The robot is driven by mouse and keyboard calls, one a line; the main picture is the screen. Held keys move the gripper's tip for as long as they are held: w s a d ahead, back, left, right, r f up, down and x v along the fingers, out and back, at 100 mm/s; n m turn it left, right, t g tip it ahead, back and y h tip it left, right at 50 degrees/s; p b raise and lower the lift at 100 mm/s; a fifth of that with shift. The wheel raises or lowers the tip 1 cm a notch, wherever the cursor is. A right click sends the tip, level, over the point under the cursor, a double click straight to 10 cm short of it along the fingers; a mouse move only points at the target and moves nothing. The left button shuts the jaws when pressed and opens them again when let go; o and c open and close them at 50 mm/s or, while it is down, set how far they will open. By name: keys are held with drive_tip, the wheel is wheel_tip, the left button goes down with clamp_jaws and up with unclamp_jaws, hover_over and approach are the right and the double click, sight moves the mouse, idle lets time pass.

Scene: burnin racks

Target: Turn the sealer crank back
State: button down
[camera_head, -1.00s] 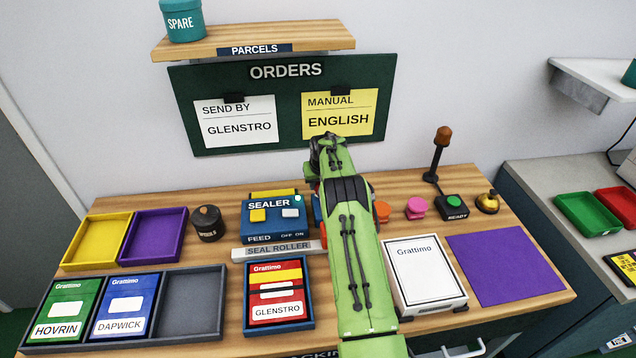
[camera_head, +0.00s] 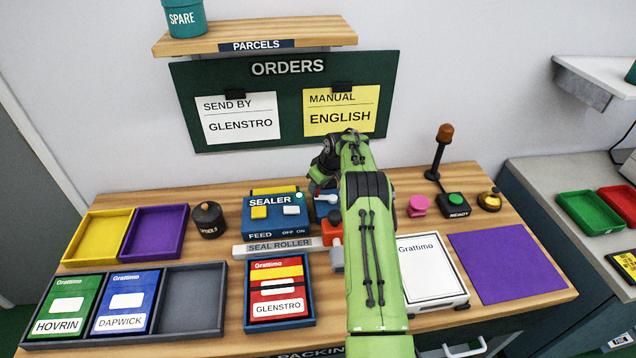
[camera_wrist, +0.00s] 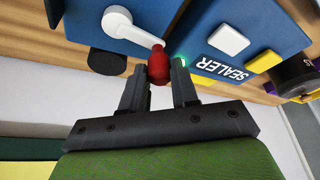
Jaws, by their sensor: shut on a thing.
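The blue sealer (camera_head: 262,222) stands at the middle back of the bench, with a yellow and a white button and a lit green lamp. In the wrist view its crank is a white arm (camera_wrist: 128,27) on the blue housing, ending in a red knob (camera_wrist: 159,66). My gripper (camera_wrist: 161,72) is shut on the red knob, one dark finger on each side. In the head view my green arm reaches over the bench to the sealer's right part and hides much of the grip; a little of the white crank shows below the gripper.
The seal roller strip (camera_head: 279,247) lies before the sealer, with a red-and-yellow Glenstro packet (camera_head: 277,270) in a blue tray below. An orange block (camera_head: 331,232) stands close left of my arm. A white Grattimo box (camera_head: 428,262) and purple mat (camera_head: 505,266) lie right.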

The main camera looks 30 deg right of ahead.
drive_tip(key=shift+s+a+n+y, duration=0.15)
drive_tip(key=shift+s+n+y, duration=0.2)
drive_tip(key=shift+n, duration=0.65)
drive_tip(key=c, duration=0.9)
unclamp_jaws()
drive_tip(key=shift+o, duration=0.2)
drive_tip(key=shift+r, duration=0.1)
drive_tip(key=p+v, duration=0.1)
drive_tip(key=v, duration=1.4)
drive_tip(key=shift+r+p, duration=0.35)
drive_tip(key=shift+w, duration=0.1)
